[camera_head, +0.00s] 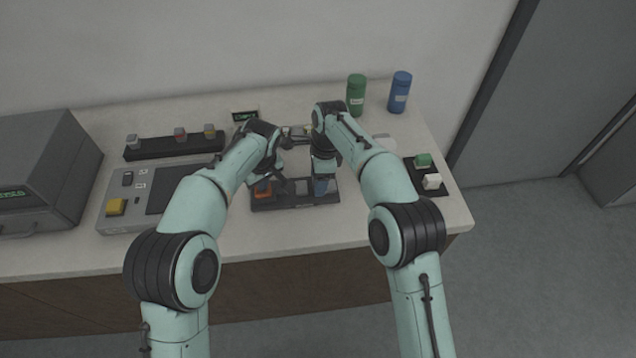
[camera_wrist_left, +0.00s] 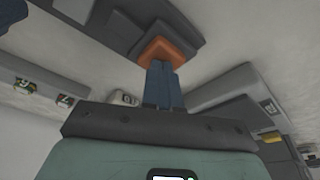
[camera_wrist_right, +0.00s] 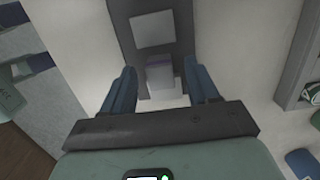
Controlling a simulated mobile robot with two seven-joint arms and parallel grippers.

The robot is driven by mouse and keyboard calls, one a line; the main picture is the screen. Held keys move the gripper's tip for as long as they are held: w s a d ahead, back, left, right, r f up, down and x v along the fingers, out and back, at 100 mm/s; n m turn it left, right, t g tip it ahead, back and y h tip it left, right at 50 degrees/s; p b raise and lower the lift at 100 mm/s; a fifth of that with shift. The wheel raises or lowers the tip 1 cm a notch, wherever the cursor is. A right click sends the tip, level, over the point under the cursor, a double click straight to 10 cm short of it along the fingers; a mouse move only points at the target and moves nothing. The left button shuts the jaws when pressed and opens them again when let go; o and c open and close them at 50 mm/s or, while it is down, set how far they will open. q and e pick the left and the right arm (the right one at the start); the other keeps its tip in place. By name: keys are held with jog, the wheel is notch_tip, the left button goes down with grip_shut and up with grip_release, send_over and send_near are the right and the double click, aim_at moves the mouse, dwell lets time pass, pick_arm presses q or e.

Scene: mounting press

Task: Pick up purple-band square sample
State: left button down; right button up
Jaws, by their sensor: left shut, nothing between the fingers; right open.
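In the right wrist view a pale square block with a purplish-grey top band (camera_wrist_right: 160,76) stands between the spread fingers of my right gripper (camera_wrist_right: 160,84), at the end of a dark tray (camera_wrist_right: 128,38). The fingers appear apart from it. In the head view my right gripper (camera_head: 320,186) is over the right part of the dark tray (camera_head: 295,204) and hides that block. My left gripper (camera_wrist_left: 162,80) is shut and empty, its tips close to an orange block (camera_wrist_left: 168,50); I cannot tell whether they touch. The orange block also shows in the head view (camera_head: 263,188).
A rack (camera_head: 174,147) with several samples stands at the back left, behind a control panel (camera_head: 125,215) with a yellow button. A grey machine (camera_head: 45,170) is far left. Green (camera_head: 356,95) and blue (camera_head: 400,92) bottles stand at the back right. The front counter strip is clear.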

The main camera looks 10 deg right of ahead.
pick_arm(q)
jog(key=shift+f, duration=0.1)
pick_arm(e)
jog(key=shift+f, duration=0.55)
grip_shut()
jog(key=shift+r, duration=5.05)
